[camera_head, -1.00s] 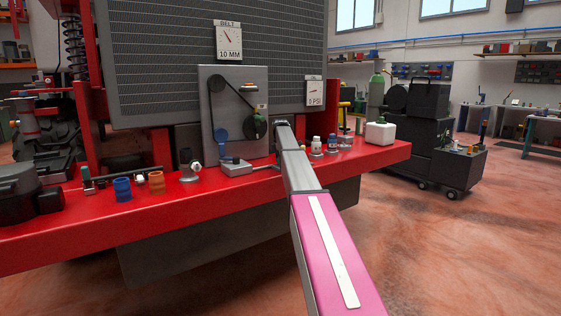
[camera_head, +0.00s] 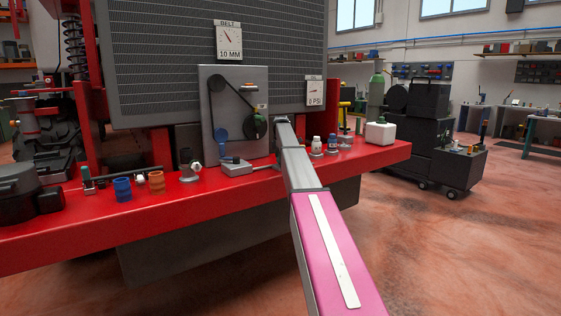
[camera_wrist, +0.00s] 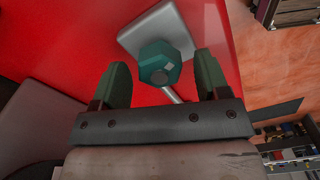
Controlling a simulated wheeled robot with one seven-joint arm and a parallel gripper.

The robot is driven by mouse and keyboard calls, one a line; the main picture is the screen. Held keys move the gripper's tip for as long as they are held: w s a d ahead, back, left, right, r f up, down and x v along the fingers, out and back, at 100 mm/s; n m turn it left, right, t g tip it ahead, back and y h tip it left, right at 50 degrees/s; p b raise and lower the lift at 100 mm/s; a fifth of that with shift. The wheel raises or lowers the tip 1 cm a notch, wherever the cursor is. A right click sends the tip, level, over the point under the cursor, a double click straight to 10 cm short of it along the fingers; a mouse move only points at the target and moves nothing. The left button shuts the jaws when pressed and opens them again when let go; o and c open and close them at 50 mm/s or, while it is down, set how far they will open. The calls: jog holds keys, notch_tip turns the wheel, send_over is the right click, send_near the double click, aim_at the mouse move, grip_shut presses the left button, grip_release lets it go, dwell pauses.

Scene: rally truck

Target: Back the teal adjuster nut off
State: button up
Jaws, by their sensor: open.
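The teal adjuster nut (camera_wrist: 158,63) shows in the wrist view as a faceted teal knob with a round grey centre. It lies in front of a pale grey square block (camera_wrist: 150,30), and a thin metal rod runs from beside it to the lower right. My gripper (camera_wrist: 162,75) is open, with one dark green finger on each side of the nut. Gaps show between the nut and both fingers. I cannot tell how far it is in depth. In the head view my arm hides the gripper, and I cannot make out the nut.
A red bench (camera_head: 90,224) carries a blue cup (camera_head: 122,189), an orange cup (camera_head: 156,183) and several bottles. A grey panel (camera_head: 232,85) with a belt stands behind. The belt gauge (camera_head: 228,40) reads 10 MM; another gauge (camera_head: 315,92) reads 0 PSI.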

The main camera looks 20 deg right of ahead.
notch_tip(320, 180, up, 9)
jog(key=shift+r, duration=0.1)
dwell(0.4)
